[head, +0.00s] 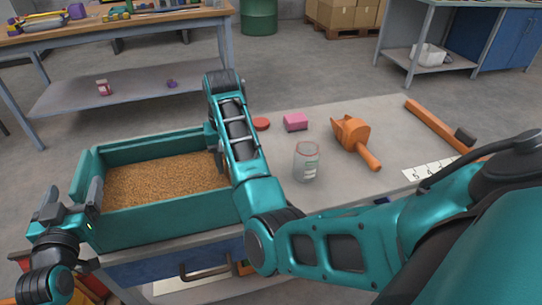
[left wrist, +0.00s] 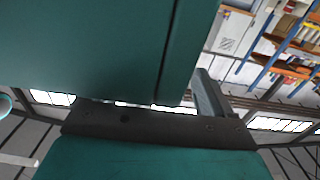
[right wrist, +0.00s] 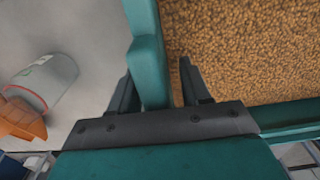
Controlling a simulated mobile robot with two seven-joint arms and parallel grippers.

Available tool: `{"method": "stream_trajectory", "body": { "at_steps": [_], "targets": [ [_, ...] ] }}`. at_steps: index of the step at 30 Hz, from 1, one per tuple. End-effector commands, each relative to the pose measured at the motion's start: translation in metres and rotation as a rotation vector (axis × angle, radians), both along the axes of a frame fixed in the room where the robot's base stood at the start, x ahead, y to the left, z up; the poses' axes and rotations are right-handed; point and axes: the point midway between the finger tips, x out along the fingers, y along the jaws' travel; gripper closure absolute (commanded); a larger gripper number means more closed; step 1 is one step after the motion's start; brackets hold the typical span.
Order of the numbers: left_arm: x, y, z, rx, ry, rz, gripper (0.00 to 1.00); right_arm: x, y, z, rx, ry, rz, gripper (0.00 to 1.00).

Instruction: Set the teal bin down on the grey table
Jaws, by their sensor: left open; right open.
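The teal bin (head: 160,220), full of tan grain (head: 165,182), is upright at the left end of the grey table (head: 390,118). Whether its whole base touches the tabletop is hidden. My left gripper (head: 75,203) is open at the bin's left wall. In the left wrist view the bin's side (left wrist: 90,50) fills the upper left, with one finger showing beside it and the other hidden. My right gripper (right wrist: 155,90) is open at the bin's right wall (right wrist: 146,55). One finger is outside the wall and one inside, over the grain, with gaps visible.
A numbered white strip (head: 430,168) is near the right edge. A wooden workbench (head: 120,28) stands behind.

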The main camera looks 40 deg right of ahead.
Motion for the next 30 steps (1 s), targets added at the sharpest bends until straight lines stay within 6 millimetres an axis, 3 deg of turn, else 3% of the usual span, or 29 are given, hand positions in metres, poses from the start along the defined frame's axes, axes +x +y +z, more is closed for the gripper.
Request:
{"method": "stream_trajectory", "body": {
  "at_steps": [13,30],
  "targets": [
    [-0.010,0.004,-0.001,0.000,0.001,0.000,0.11,0.000,0.000,0.000,0.000,0.000,0.000,0.53],
    [-0.101,0.043,-0.001,0.002,0.002,0.001,0.11,0.000,0.000,0.000,0.000,0.000,0.000,0.53]
  ]
}}
